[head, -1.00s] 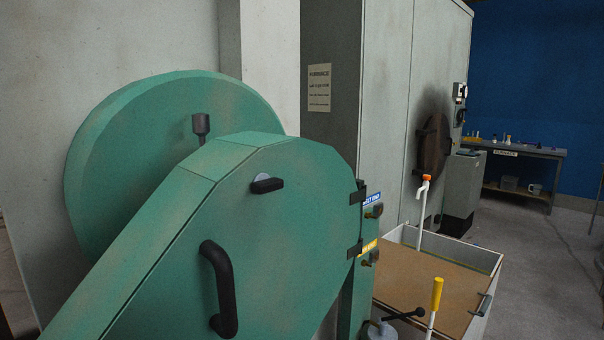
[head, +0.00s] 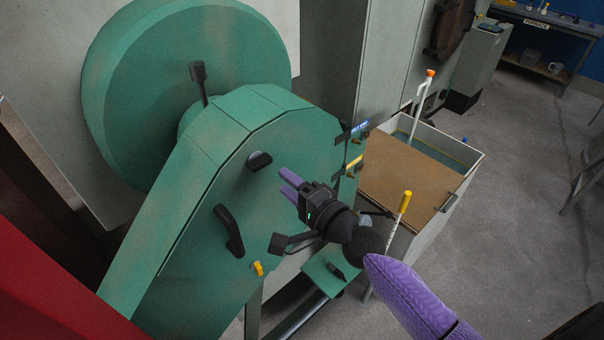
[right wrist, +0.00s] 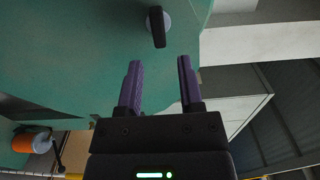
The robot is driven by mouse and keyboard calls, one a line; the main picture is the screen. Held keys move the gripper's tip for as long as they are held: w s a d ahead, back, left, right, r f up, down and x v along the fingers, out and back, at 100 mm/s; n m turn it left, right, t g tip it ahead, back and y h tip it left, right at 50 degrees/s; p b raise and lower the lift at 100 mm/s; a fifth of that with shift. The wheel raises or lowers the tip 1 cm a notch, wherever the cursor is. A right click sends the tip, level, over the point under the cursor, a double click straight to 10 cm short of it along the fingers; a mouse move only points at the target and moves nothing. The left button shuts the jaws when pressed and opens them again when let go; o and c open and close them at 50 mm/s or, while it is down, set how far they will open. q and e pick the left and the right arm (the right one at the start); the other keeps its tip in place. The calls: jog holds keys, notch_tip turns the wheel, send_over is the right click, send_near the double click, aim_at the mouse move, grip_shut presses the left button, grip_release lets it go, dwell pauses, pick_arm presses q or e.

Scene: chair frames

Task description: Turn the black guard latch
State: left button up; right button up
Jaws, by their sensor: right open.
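The black guard latch (head: 259,161) is a small black knob on a pale round base, on the upper face of the green guard (head: 200,160). It also shows in the right wrist view (right wrist: 158,27), beyond the fingertips and between their lines. My right gripper (head: 288,178) has purple fingers and is open and empty. Its fingertips are just right of and below the latch in the head view, apart from it. The right wrist view shows a clear gap between the two fingers (right wrist: 160,75). My left gripper is not in view.
A black handle (head: 229,231) and a yellow knob (head: 257,268) are on the guard below the latch. Black hinges (head: 350,135) are at its right edge. A tank with a brown lid (head: 405,185) and a yellow-topped lever (head: 405,200) stand to the right. Grey floor is open beyond.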

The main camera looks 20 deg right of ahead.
aim_at(264, 166)
jog(key=b+x, duration=0.1)
jog(key=x, duration=0.6)
jog(key=shift+f, duration=0.2)
grip_shut()
jog(key=m, duration=0.3)
jog(key=shift+a, duration=0.1)
jog(key=m, duration=0.9)
jog(key=shift+m, duration=0.3)
jog(key=m, duration=0.4)
jog(key=shift+c, duration=1.3)
grip_release()
jog(key=shift+m, duration=0.6)
jog(key=o, duration=0.5)
